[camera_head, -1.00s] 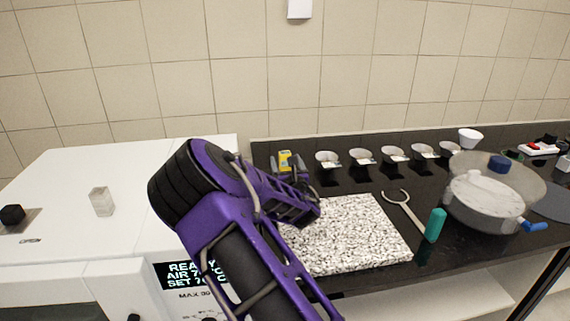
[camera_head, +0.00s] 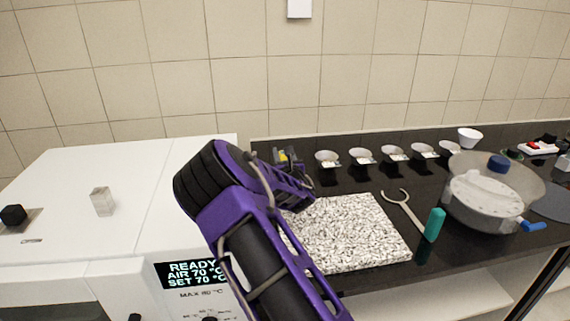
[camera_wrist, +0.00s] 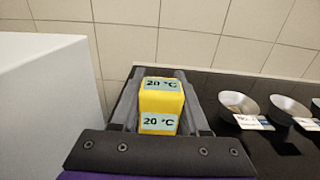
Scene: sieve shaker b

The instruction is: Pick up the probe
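The probe (camera_wrist: 161,104) is a small yellow block with labels reading 20 °C. In the wrist view it stands between the two grey fingers of my gripper (camera_wrist: 161,88), with little or no gap at its sides. Whether the fingers press on it cannot be told. The probe's lower part is hidden.
A white oven-like machine (camera_head: 85,180) stands left of the gripper. A speckled slab (camera_head: 355,232) lies in front on the counter (camera_head: 385,184). Several labelled metal cups (camera_head: 328,160) line the back to the right.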

